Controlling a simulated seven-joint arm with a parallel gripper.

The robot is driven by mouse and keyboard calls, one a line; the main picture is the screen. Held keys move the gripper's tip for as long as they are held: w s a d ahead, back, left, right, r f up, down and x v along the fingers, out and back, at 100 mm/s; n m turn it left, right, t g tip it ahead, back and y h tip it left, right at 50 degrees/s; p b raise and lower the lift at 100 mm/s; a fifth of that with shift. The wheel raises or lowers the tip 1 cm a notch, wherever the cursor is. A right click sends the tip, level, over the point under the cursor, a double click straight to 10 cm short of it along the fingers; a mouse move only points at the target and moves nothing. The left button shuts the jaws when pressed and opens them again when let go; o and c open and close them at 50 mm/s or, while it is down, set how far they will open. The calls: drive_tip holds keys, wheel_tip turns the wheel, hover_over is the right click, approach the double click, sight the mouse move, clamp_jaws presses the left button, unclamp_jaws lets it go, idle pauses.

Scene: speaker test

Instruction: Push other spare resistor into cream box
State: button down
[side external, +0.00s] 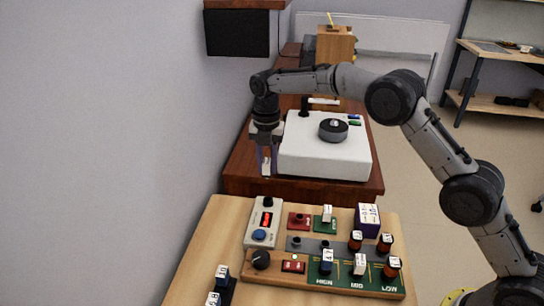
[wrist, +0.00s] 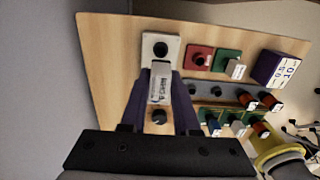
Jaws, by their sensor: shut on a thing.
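The cream box (side external: 262,233) stands at the back left of the wooden board, with a red display, a blue button and a dark round socket at its far end. In the wrist view the cream box (wrist: 161,46) shows its socket uncovered. My gripper (side external: 266,170) is raised above and behind the board in the side view. In the wrist view my gripper (wrist: 159,100) has its purple fingers shut on a white labelled block, seemingly the spare resistor (wrist: 159,88). The resistor hides the display and button there. Its lower end is hidden.
A red module (side external: 298,221), a green module (side external: 326,226) holding a white-topped piece and a purple box (side external: 368,219) stand right of the cream box. A wooden panel (side external: 320,284) with a black knob (side external: 261,260) lies in front. Blue white-topped pieces (side external: 221,276) stand front left.

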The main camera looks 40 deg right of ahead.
drive_tip(key=shift+d+f, duration=0.1)
drive_tip(key=shift+f, duration=3.55)
drive_tip(key=shift+f, duration=1.1)
drive_tip(key=c, duration=0.6)
unclamp_jaws()
drive_tip(key=shift+r, duration=0.1)
drive_tip(key=shift+r, duration=3.7)
